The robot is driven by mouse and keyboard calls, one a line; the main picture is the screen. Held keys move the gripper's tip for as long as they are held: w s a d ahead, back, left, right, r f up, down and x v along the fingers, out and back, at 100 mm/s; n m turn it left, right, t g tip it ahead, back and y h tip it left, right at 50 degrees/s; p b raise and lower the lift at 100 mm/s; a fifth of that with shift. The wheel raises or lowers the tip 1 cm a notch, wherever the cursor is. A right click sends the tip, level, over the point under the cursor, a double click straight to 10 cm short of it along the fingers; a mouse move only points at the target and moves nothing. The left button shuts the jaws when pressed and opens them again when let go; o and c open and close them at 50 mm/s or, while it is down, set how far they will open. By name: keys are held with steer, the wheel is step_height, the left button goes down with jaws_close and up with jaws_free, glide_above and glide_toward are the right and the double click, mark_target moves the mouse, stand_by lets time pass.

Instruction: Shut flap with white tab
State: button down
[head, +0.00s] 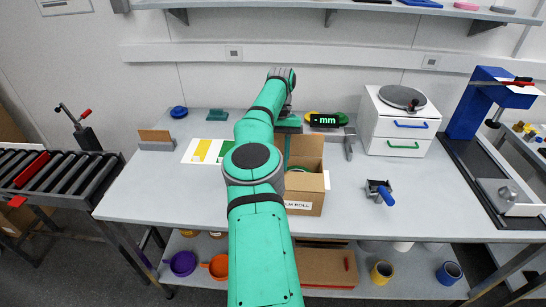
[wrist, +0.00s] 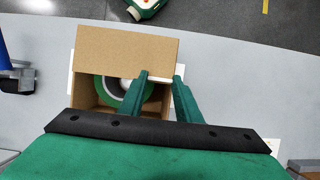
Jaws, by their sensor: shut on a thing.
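The open cardboard box (head: 304,202) stands on the bench, with printed lettering on its front wall. One brown panel stands raised at its back (head: 306,147); a broad brown panel also shows at the top of the wrist view (wrist: 125,50). A green-rimmed roll (wrist: 113,88) lies inside. My gripper (wrist: 160,90) is at the box's right edge in the wrist view, its two green fingers close together around a small white piece (wrist: 161,78), apparently the white tab. In the head view my gripper (head: 287,150) is mostly hidden by my arm.
A device with a blue handle (head: 382,192) stands right of the box. A white drawer unit (head: 398,120) and a blue-framed stand (head: 470,105) are farther right. A small display (head: 324,120) is behind the box.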

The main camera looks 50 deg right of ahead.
steer(key=shift+d+f, duration=0.15)
steer(key=shift+f, duration=0.05)
stand_by(0.5)
steer(key=c, duration=1.3)
jaws_free()
steer(key=shift+s, duration=0.1)
steer(key=shift+r, duration=0.1)
